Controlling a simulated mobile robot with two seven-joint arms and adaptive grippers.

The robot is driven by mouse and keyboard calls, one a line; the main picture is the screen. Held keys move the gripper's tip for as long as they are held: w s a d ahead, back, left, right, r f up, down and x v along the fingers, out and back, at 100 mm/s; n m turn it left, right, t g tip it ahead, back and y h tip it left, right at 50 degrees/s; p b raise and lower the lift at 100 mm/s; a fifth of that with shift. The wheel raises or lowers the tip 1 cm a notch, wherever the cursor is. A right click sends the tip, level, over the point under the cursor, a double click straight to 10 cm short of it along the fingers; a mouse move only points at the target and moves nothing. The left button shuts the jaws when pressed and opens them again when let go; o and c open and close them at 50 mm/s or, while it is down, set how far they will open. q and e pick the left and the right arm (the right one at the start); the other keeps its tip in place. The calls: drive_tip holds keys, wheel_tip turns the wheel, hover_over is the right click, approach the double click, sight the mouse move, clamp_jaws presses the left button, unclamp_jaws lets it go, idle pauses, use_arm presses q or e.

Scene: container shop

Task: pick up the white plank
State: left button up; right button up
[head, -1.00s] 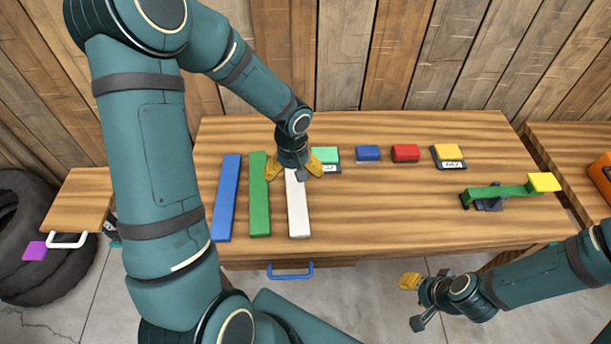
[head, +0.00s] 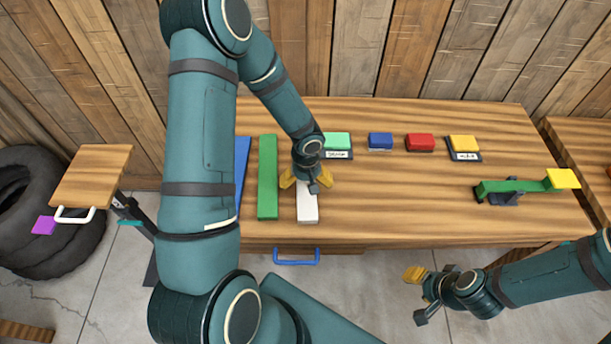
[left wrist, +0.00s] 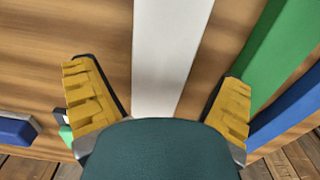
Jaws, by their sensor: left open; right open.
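The white plank (head: 307,208) lies flat on the wooden table, with its far part hidden under my left gripper in the head view. My left gripper (head: 306,183) is open over the plank. In the left wrist view the white plank (left wrist: 170,55) runs between the two yellow fingers of my left gripper (left wrist: 160,110), with a gap on each side. I cannot tell how high the fingers are above the table. My right gripper (head: 418,295) is open and empty in front of the table, at the lower right.
A green plank (head: 268,180) and a blue plank (head: 241,170) lie left of the white one. Green (head: 337,141), blue (head: 380,140), red (head: 419,142) and yellow (head: 464,143) blocks stand along the back. A green beam (head: 510,186) on a stand is at right.

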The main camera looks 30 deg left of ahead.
use_arm(q)
drive_tip(key=shift+f, duration=0.8)
drive_tip(key=c, duration=1.4)
use_arm(e)
drive_tip(key=shift+f, duration=0.15)
use_arm(q)
drive_tip(key=shift+r, duration=0.1)
wheel_tip(320, 180, up, 10)
drive_tip(key=shift+f+p, duration=0.1)
drive_tip(key=shift+p, duration=0.75)
use_arm(e)
drive_tip(key=shift+s+f+b, duration=0.1)
drive_tip(key=shift+b, duration=0.9)
clamp_jaws()
use_arm(q)
drive_tip(key=d+m, duration=0.2)
drive_tip(key=d, duration=0.1)
drive_tip(key=d+m, duration=0.2)
drive_tip(key=d, duration=0.1)
drive_tip(key=d+r+m, duration=0.1)
drive_tip(key=d+m, duration=0.2)
drive_tip(key=shift+s+d, duration=0.2)
drive_tip(key=shift+d, duration=0.1)
drive_tip(key=shift+s+d, duration=0.1)
drive_tip(key=shift+d, duration=0.05)
use_arm(e)
drive_tip(key=shift+d, duration=0.2)
